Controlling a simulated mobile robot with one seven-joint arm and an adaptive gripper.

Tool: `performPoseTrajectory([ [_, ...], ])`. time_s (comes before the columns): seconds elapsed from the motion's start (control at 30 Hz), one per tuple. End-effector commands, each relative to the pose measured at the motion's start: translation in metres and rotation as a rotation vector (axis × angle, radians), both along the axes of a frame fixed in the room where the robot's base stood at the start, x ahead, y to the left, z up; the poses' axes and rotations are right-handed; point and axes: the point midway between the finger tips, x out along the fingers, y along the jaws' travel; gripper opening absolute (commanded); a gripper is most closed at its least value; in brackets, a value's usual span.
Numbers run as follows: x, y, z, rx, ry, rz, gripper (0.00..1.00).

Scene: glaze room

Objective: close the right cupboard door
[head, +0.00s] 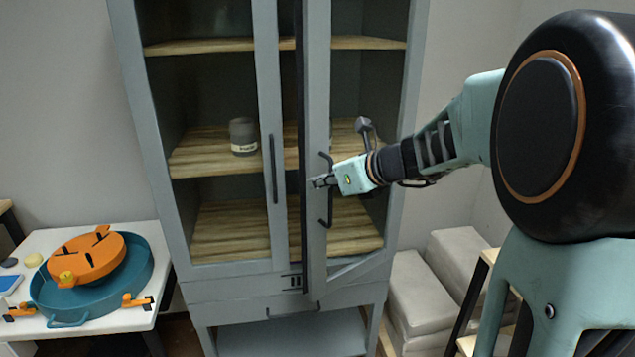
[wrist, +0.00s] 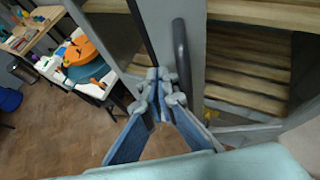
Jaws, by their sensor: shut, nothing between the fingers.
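The right cupboard door (head: 316,90) is a grey-blue frame standing open, swung out toward me and seen at a steep angle. Its dark bar handle (head: 328,208) is on the face toward my arm and also shows in the wrist view (wrist: 181,55). The cupboard (head: 190,270) has wooden shelves. The left door (head: 266,90) looks closed, with its own dark handle (head: 273,168). My gripper (head: 314,183) is shut and empty at the right door's free edge, beside the handle. In the wrist view its fingertips (wrist: 160,92) overlap the door frame; I cannot tell whether they touch it.
A grey jar (head: 243,136) stands on the middle shelf. A white table (head: 120,318) at left holds a teal basin (head: 145,270) and an orange round tool (head: 88,255). Pale sacks (head: 420,290) and a wooden rack (head: 470,310) stand right of the cupboard.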

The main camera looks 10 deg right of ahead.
Motion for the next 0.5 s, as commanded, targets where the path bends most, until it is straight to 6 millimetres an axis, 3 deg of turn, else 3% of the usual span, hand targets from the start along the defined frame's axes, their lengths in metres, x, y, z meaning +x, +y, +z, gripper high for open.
performPoseTrajectory([
  [0.3, 0.05, 0.034, 0.002, 0.001, 0.001, -0.056, 0.0],
  [0.5, 0.082, 0.045, 0.001, 0.001, 0.002, -0.123, 0.0],
])
